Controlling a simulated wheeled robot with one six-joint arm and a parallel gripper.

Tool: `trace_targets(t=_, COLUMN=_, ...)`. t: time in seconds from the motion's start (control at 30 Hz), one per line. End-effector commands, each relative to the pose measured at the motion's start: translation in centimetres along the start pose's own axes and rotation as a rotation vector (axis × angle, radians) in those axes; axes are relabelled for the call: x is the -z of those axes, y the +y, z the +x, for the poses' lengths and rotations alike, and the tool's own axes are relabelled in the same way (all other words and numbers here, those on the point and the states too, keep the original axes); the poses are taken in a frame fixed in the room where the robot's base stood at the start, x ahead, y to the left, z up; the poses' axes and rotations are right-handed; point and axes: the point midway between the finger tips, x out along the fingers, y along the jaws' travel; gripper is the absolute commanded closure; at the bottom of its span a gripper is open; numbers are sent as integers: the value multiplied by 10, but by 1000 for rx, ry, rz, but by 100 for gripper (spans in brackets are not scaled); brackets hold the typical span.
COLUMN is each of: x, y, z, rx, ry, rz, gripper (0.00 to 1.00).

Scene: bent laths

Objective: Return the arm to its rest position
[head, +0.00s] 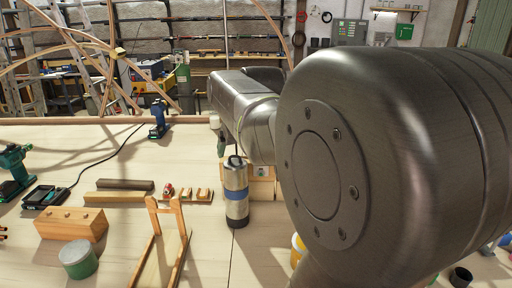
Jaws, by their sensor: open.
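My arm reaches from the right of the head view, a large dark metal joint in front and a narrower link running back and left over the table. I cannot make out my gripper; the end of the arm is hidden or cannot be told apart. Nothing shows whether it holds anything.
A wooden frame (166,262), green tin (78,259), wooden block (72,225) and drills (158,118) share the workbench (120,238). Bent laths (70,42) arch behind, left.

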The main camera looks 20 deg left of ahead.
Motion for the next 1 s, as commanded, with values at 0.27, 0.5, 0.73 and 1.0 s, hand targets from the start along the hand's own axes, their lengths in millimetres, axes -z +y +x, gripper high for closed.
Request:
trace_targets(t=0.27, x=0, y=0, z=6, rx=0, ry=-2, rz=0, gripper=13)
trace_targets(t=0.5, x=-1, y=0, z=42, rx=1, ry=-5, rz=0, gripper=13)
trace_targets(t=0.73, x=-1, y=0, z=88, rx=1, ry=-5, rz=0, gripper=13)
trace_targets(t=1.0, x=1, y=0, z=120, rx=0, ry=1, rz=0, gripper=13)
